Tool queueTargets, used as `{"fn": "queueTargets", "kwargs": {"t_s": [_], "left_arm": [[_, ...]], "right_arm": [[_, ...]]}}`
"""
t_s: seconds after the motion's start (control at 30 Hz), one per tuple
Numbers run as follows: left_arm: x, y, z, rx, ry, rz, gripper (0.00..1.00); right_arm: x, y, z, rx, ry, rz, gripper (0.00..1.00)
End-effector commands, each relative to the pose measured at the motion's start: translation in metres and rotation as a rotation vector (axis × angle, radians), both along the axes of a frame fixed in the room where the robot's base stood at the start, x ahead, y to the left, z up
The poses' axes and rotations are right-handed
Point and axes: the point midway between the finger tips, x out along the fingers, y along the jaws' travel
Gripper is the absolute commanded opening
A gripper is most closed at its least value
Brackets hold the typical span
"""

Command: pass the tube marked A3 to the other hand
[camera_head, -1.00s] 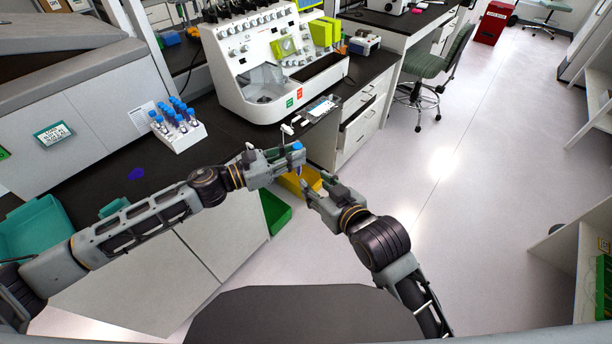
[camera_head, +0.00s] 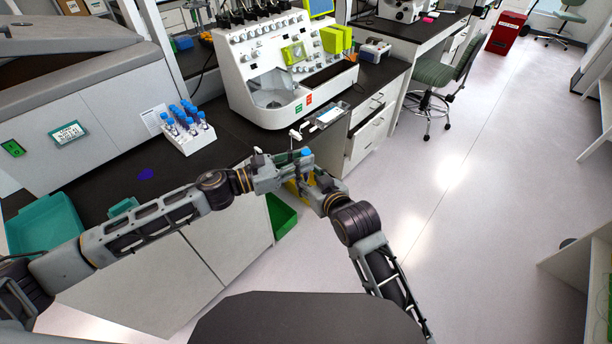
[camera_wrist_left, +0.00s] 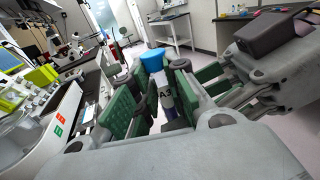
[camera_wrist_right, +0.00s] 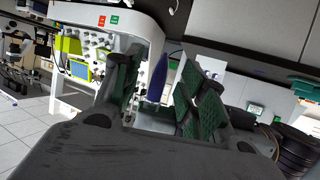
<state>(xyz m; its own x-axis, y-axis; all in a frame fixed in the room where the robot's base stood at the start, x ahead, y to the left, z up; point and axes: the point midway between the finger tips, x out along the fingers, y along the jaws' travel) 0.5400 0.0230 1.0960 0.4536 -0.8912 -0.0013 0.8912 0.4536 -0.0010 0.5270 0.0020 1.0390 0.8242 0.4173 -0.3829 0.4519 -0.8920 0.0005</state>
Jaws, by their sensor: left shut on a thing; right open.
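The tube marked A3 has a blue cap (camera_head: 306,152) and stands roughly upright above the floor, beyond the bench edge. My left gripper (camera_head: 292,172) is shut on it. In the left wrist view its A3 label (camera_wrist_left: 166,97) shows between the green finger pads, below the cap (camera_wrist_left: 153,62). My right gripper (camera_head: 313,180) has come up to it from the right and is open. In the right wrist view the tube's dark blue pointed end (camera_wrist_right: 157,80) shows between the spread fingers (camera_wrist_right: 160,88); I cannot tell whether they touch it.
A white rack (camera_head: 192,142) of blue-capped tubes stands on the black bench, left of a large white processor (camera_head: 275,75). A teal tray (camera_head: 45,225) lies at left. A green bin (camera_head: 282,215) sits below the grippers. Open floor lies to the right.

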Motion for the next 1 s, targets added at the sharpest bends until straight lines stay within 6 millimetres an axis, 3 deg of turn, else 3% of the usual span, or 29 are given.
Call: {"fn": "queueTargets", "kwargs": {"t_s": [0.3,0.7,1.0], "left_arm": [[0.0,0.0,0.0,0.0,0.0,0.0,0.0],[0.0,0.0,0.0,0.0,0.0,0.0,0.0],[0.0,0.0,0.0,0.0,0.0,0.0,0.0]], "right_arm": [[0.018,0.009,-0.007,0.001,0.0,0.0,0.42],[0.02,0.01,-0.009,0.001,0.0,0.0,0.42],[0.019,0.01,-0.009,0.0,0.0,0.0,0.03]]}}
